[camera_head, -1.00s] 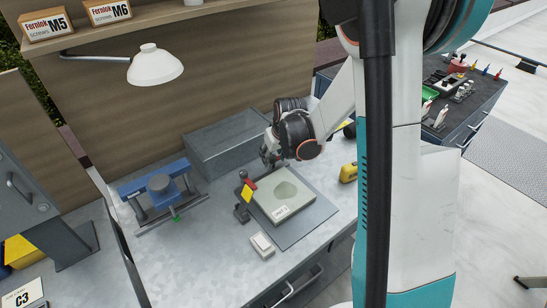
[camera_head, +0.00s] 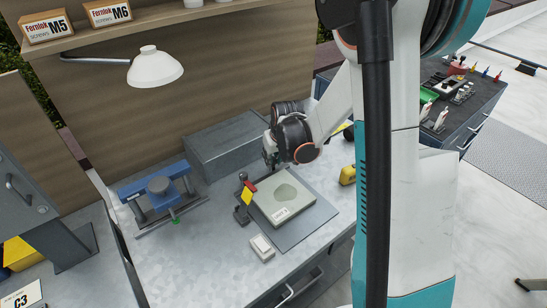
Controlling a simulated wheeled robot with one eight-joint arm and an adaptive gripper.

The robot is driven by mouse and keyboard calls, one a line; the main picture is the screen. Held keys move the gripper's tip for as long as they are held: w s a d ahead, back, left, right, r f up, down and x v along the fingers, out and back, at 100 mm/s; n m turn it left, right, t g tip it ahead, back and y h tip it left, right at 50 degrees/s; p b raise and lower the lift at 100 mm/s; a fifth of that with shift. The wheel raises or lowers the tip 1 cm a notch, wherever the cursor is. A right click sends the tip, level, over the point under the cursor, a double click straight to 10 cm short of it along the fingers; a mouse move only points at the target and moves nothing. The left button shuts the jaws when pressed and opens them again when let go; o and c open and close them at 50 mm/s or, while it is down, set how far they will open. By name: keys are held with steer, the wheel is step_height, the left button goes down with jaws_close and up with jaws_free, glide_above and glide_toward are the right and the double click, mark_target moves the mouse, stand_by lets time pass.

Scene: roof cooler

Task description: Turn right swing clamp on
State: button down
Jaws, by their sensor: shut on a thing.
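A dark clamp post (camera_head: 241,214) with a red and yellow piece at its top stands upright at the left edge of a grey base plate (camera_head: 310,225). A pale square block (camera_head: 268,206) with a darker patch and a small label lies on this plate. My gripper (camera_head: 271,167) points down at the far edge of the plate, behind the block. It is shut on a small dark part there, which I take for the right swing clamp. The fingers and wrist hide most of that part, so its arm's angle cannot be told.
A blue and grey fixture (camera_head: 161,190) stands on the left of the bench. A grey box (camera_head: 222,148) is close behind my gripper. A small white switch box (camera_head: 262,247) lies in front of the plate. A yellow tool (camera_head: 348,175) lies on the right. The front left bench is clear.

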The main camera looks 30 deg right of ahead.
steer(key=m, duration=0.2)
steer(key=m+h, duration=0.1)
steer(key=shift+a+m+b, duration=0.2)
steer(key=shift+m+b, duration=0.2)
steer(key=m+h, duration=0.1)
steer(key=m, duration=0.1)
steer(key=m+g, duration=0.1)
steer(key=m, duration=0.1)
steer(key=shift+w+a+m+g+h, duration=0.2)
steer(key=shift+m+g+h, duration=0.1)
steer(key=shift+h, duration=0.1)
steer(key=m+g+h, duration=0.1)
steer(key=m, duration=0.3)
steer(key=shift+w+m+b, duration=0.1)
steer(key=shift+m+b, duration=0.2)
steer(key=shift+b, duration=0.05)
steer(key=shift+w+m+g, duration=0.15)
steer(key=shift+m+g, duration=0.85)
steer(key=shift+m, duration=1.1)
steer(key=c, duration=1.4)
jaws_free()
steer(key=shift+o, duration=0.2)
